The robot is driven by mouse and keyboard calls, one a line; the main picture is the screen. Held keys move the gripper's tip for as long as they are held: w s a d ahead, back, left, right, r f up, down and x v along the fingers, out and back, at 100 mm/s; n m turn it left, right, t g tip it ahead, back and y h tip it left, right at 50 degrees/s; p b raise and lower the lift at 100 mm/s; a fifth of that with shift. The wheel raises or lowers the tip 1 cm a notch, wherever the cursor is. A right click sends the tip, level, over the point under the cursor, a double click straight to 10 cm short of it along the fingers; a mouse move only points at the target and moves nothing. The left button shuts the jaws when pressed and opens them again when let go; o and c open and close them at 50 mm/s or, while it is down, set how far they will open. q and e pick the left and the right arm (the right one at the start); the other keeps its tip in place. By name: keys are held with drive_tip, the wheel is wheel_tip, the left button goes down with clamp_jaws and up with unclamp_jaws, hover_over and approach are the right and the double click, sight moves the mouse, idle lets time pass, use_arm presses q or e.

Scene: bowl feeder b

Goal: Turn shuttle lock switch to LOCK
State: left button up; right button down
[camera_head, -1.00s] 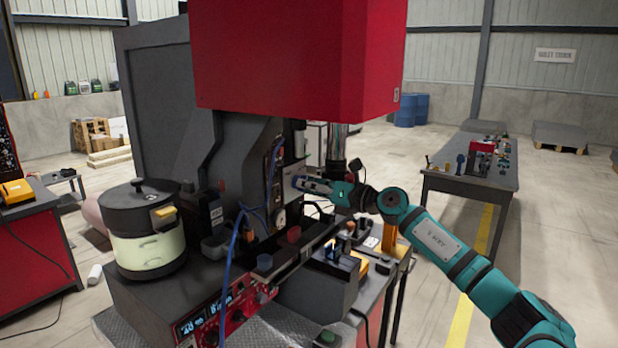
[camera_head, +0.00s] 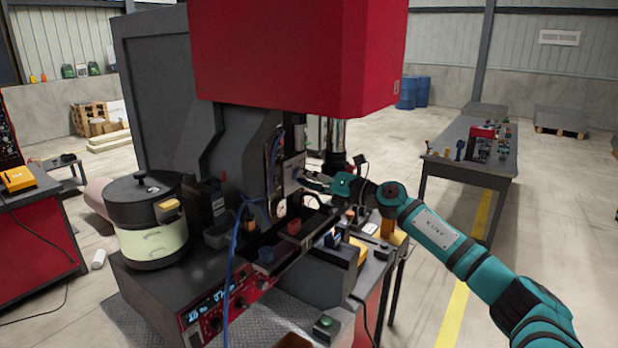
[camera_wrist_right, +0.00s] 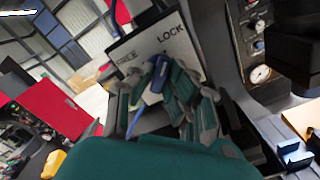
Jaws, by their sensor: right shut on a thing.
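The shuttle lock switch sits on a light plate (camera_wrist_right: 145,48) printed FREE on the left and LOCK on the right, in the right wrist view. Its blue handle (camera_wrist_right: 158,72) stands between the fingers of my right gripper (camera_wrist_right: 160,88), which is shut on it. The handle's upper end lies below and between the two words, closer to LOCK; the fingers partly hide the handle. In the head view my right gripper (camera_head: 312,181) is at the machine's front plate, and the switch there is too small to read. My left gripper is out of view.
The red machine head (camera_head: 290,55) hangs above my right gripper. A pot-like bowl feeder (camera_head: 148,225) stands at the left. A round gauge (camera_wrist_right: 261,74) is right of the switch. A blue cable (camera_head: 231,255) hangs in front. Open floor lies at the right.

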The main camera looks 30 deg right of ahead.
drive_tip(key=c, duration=1.3)
unclamp_jaws()
drive_tip(key=shift+s+d, duration=0.1)
drive_tip(key=v, duration=1.2)
